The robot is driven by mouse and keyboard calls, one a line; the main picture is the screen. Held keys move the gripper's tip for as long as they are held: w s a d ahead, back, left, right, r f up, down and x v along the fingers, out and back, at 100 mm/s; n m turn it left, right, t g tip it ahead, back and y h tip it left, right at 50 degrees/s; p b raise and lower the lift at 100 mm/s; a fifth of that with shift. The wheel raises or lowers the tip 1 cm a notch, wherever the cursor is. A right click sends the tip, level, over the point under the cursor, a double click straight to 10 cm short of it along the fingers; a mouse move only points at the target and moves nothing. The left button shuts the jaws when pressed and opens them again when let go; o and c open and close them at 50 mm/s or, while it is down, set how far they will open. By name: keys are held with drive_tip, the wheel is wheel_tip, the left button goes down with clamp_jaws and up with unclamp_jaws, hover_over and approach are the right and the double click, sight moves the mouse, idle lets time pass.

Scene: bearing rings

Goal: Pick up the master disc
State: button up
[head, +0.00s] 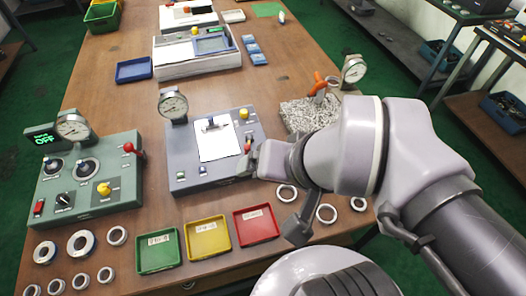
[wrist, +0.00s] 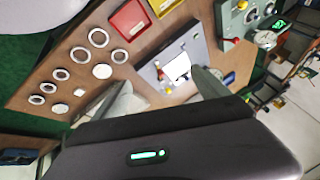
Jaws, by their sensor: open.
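No part carries a label that I can read as the master disc. In the wrist view a solid pale disc (wrist: 102,71) without a visible hole lies on the table among the rings, left of my gripper (wrist: 161,80); smaller solid discs (wrist: 79,92) lie farther left. My gripper is open, its two fingers wide apart with nothing between them. In the head view my gripper (head: 268,204) is above the table by the red tray (head: 256,226) and the grey gauge fixture (head: 185,155). My arm hides part of the table's right side there.
Yellow (head: 208,238) and green (head: 157,253) trays line the front edge. Loose rings (head: 81,243) lie front left, with others (head: 326,214) right of the trays. Table behind the fixture is partly clear.

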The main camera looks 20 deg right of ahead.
drive_tip(key=w+d+f+n+g+h+p, duration=0.1)
drive_tip(key=w+d+f+n+g+p, duration=0.1)
drive_tip(key=w+d+f+n, duration=0.5)
drive_tip(key=w+d+f+n+g+h+p, duration=0.1)
drive_tip(key=w+d+f+n+g+p, duration=0.15)
drive_tip(key=w+d+n, duration=0.45)
drive_tip(key=d+f+n+b, duration=0.1)
drive_tip(key=f+n+b, duration=0.1)
drive_tip(key=f, duration=0.3)
drive_tip(key=s+d+f+n+g+b, duration=0.1)
drive_tip(key=d+f+n+b, duration=0.1)
drive_tip(key=f, duration=0.4)
drive_tip(key=s+d+f+n+b, duration=0.1)
drive_tip(key=d+f+n+b, duration=0.1)
drive_tip(key=f+n, duration=0.2)
drive_tip(key=shift+f, duration=0.95)
drive_tip(key=f+b, duration=0.1)
drive_tip(key=f, duration=0.1)
drive_tip(key=f+b, duration=0.2)
drive_tip(key=f, duration=0.1)
drive_tip(key=shift+s+a+f, duration=0.1)
drive_tip(key=shift+s+f, duration=0.2)
drive_tip(key=shift+f, duration=0.05)
drive_tip(key=shift+r, duration=0.15)
clamp_jaws()
